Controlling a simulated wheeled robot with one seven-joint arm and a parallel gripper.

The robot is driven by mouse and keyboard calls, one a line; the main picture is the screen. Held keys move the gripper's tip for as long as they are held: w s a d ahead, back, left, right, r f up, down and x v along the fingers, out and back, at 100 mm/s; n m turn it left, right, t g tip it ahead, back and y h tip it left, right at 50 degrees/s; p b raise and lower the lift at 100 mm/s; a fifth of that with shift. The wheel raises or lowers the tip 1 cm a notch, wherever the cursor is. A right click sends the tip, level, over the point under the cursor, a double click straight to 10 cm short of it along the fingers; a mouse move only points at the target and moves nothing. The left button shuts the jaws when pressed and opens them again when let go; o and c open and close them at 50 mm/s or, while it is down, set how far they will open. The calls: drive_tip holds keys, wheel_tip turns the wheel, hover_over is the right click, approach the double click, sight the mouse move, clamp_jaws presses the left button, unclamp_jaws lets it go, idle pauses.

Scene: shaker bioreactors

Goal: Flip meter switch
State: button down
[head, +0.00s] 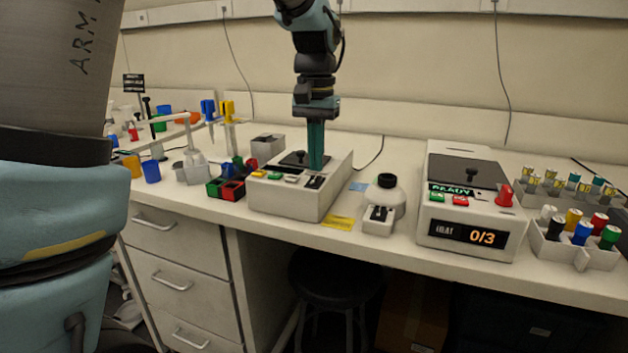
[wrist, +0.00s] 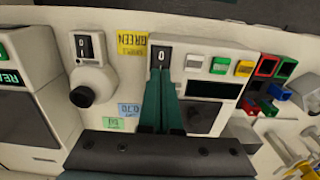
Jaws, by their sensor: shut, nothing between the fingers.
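The likely meter, a low white box (head: 288,203), stands on the bench in the head view. It has a black rocker switch (head: 314,183) at its front right corner. In the wrist view this switch (wrist: 161,54) shows a white 0. My gripper (head: 316,167) points down over the box, with its green fingers shut and empty. In the wrist view the fingertips (wrist: 162,71) are right at the switch's near edge; I cannot tell whether they touch it. A second rocker switch (head: 379,213) is on a small white unit to the right, and it also shows in the wrist view (wrist: 85,47).
Coloured buttons (wrist: 220,66) sit beside the switch. A yellow label (head: 338,222) lies on the bench. A round white device with a black top (head: 387,182) and a larger machine reading 0/3 (head: 467,236) stand to the right. Coloured bins (head: 228,188) stand left.

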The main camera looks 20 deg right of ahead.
sight(316, 177)
drive_tip(key=shift+f+b, duration=0.4)
drive_tip(key=shift+f, duration=0.45)
idle(0.3)
wheel_tip(316, 177, up, 7)
drive_tip(key=p, duration=0.6)
drive_tip(key=shift+r+p, duration=0.1)
drive_tip(key=shift+p, duration=0.2)
drive_tip(key=shift+n, duration=0.8)
drive_tip(key=a+f, duration=0.1)
drive_tip(key=a, duration=0.1)
drive_tip(key=w+a, duration=0.1)
drive_tip(key=a, duration=0.1)
drive_tip(key=w+a+f, duration=0.1)
drive_tip(key=a, duration=0.1)
drive_tip(key=shift+a+f, duration=0.3)
drive_tip(key=shift+a, duration=0.1)
drive_tip(key=s+a+f+n, duration=0.2)
drive_tip(key=a+f, duration=0.1)
drive_tip(key=a, duration=0.4)
drive_tip(key=s+a+f+n+t, duration=0.1)
drive_tip(key=s+a+f+n, duration=0.1)
drive_tip(key=a, duration=0.6)
drive_tip(key=s+a+f+n, duration=0.1)
drive_tip(key=a+f, duration=0.3)
drive_tip(key=a, duration=0.4)
drive_tip(key=shift+s+a+n+t, duration=0.2)
drive_tip(key=shift+s+n+t, duration=0.1)
drive_tip(key=shift+s+n, duration=0.15)
